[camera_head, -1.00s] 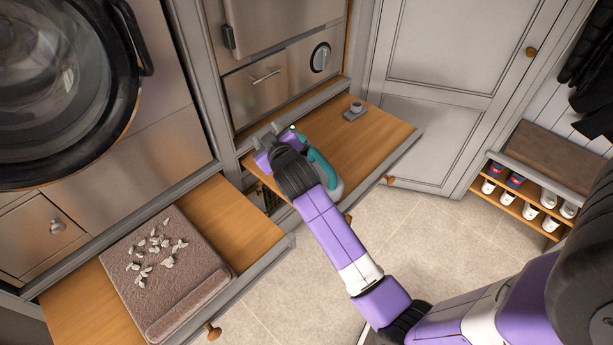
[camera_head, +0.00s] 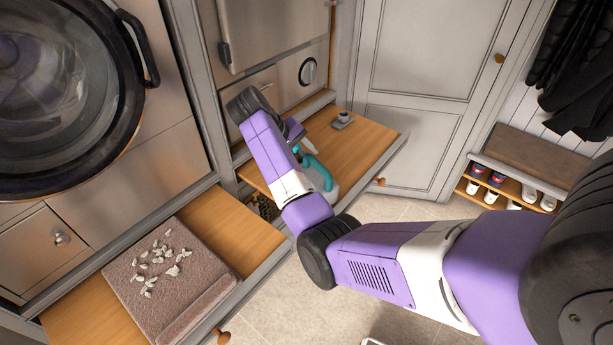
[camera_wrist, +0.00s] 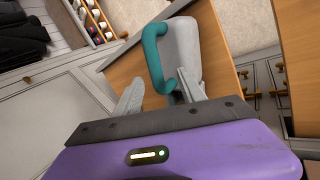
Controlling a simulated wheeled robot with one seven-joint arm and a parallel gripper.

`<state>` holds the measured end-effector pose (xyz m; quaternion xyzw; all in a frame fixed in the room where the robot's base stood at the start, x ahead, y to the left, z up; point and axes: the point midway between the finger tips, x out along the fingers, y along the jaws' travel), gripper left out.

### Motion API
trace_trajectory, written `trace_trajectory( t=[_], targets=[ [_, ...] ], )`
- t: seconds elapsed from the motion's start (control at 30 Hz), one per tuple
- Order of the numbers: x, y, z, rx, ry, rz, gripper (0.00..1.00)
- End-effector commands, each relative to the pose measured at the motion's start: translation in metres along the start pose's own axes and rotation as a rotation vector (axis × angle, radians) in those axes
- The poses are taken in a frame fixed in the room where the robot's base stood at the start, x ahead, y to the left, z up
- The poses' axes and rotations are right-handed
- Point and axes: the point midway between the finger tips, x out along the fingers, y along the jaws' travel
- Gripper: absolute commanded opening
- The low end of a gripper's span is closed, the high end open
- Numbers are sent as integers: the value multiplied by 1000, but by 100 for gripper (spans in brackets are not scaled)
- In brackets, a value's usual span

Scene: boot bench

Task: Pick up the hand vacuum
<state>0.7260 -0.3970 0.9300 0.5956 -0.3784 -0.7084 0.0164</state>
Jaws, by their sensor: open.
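The hand vacuum has a grey body and a teal loop handle. It rests on the wooden pull-out shelf (camera_head: 365,148), and in the head view the hand vacuum (camera_head: 319,172) is partly hidden behind my arm. In the wrist view the hand vacuum (camera_wrist: 185,48) lies just beyond the fingers, with its handle toward the left. My gripper (camera_wrist: 160,85) is open and empty, its two fingers pointing at the vacuum's near end. The right finger overlaps that end in the picture; I cannot tell whether they touch. In the head view my arm mostly hides the gripper.
A small grey item (camera_head: 342,121) stands at the shelf's back right. A lower open drawer (camera_head: 240,228) holds a folded brown towel (camera_head: 190,290) with pale pieces on it. A round-doored appliance (camera_head: 60,90) is at left. A shoe rack (camera_head: 508,188) stands at right.

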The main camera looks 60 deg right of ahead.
Motion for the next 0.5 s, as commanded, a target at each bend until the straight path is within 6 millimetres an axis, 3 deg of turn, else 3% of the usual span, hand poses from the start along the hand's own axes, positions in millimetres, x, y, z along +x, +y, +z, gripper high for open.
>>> trace_trajectory(
  t=[0.5],
  targets=[
    [62,8,5,1,0,-1,48]
  ],
)
